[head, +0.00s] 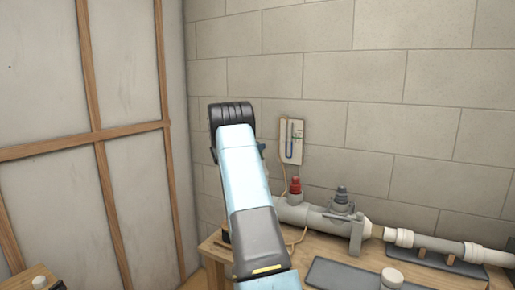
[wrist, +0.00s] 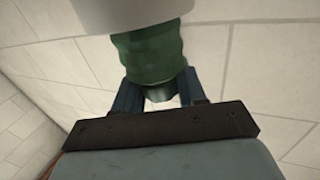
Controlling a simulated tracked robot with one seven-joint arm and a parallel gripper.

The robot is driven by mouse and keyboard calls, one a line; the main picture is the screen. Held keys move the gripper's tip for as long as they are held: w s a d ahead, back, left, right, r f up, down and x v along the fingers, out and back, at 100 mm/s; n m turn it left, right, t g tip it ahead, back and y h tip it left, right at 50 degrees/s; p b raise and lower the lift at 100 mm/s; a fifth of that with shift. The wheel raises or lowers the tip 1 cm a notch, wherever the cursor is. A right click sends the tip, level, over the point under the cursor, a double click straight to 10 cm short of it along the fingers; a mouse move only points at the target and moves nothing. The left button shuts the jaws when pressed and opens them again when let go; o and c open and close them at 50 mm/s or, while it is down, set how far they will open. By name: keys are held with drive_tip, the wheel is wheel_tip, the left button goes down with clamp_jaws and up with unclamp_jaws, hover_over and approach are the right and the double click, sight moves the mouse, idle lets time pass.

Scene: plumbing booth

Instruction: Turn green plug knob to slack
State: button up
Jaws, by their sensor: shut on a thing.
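The green plug knob (wrist: 150,52) shows in the wrist view, below a pale grey cylindrical pipe end (wrist: 130,12). My gripper (wrist: 160,92) is at the knob, with one blue finger on each side of its lower end. It is shut on the knob. In the head view my arm hides the knob, and only a bit of the blue gripper (head: 262,149) shows beside the arm.
A grey pipe assembly (head: 320,218) with a red knob (head: 295,186) and a dark grey knob (head: 341,194) lies along the wooden bench (head: 312,246). A gauge board (head: 291,141) hangs on the block wall. A wood-framed panel wall (head: 130,80) stands at left.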

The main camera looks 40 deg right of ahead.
drive_tip(key=shift+n+t, duration=0.4)
drive_tip(key=shift+t, duration=0.2)
idle(1.0)
drive_tip(key=o, duration=1)
drive_tip(key=a, duration=0.9)
drive_tip(key=s+a, duration=0.1)
drive_tip(key=a, duration=0.4)
drive_tip(key=shift+w+d, duration=0.1)
